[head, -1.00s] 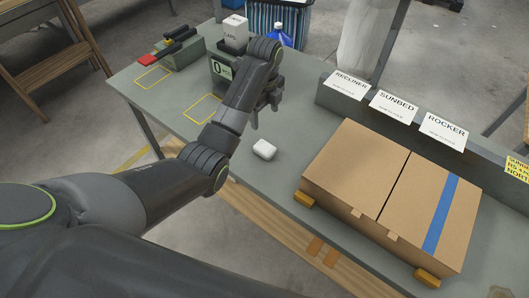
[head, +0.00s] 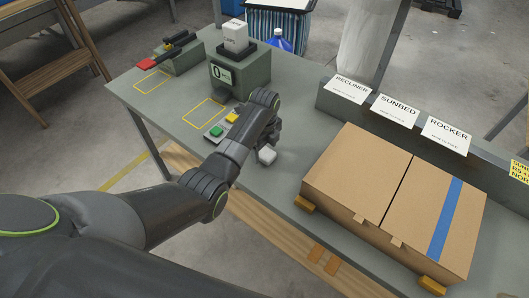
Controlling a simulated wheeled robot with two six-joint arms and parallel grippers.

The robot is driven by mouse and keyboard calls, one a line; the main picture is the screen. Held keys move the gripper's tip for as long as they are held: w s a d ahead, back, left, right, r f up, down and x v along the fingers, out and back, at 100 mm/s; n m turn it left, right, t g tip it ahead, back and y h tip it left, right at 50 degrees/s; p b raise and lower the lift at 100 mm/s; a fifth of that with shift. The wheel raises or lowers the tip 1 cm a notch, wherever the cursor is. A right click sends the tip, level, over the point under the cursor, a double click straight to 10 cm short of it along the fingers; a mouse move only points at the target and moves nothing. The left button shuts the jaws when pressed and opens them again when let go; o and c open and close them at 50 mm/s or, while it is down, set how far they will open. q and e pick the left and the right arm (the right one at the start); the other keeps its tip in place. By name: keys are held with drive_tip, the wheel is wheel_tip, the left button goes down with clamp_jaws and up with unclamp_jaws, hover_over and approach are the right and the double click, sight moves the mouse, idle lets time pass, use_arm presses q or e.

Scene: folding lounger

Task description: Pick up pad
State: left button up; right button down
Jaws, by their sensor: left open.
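A small white rounded block (head: 267,156), which looks like the pad, lies on the grey-green workbench (head: 300,135). My left gripper (head: 266,143) is above and right beside it, pointing down. My wrist hides much of the fingers, and I cannot tell whether they touch the block. The gripper is open and holds nothing that I can see. My right gripper is not in view.
A large cardboard box (head: 350,175) with a blue strip stands to the right. Signs line the ledge behind it. A scale (head: 238,72) with a white carton (head: 235,37) stands at the back. Green (head: 216,131) and yellow (head: 232,117) buttons are left of my wrist.

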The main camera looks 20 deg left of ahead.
sight(265, 151)
use_arm(q)
drive_tip(key=shift+f, duration=0.8)
drive_tip(key=c, duration=1.1)
drive_tip(key=shift+o, duration=0.2)
drive_tip(key=shift+r, duration=0.1)
wheel_tip(265, 151, up, 10)
drive_tip(key=shift+b, duration=0.4)
drive_tip(key=o, duration=0.4)
drive_tip(key=c, duration=0.3)
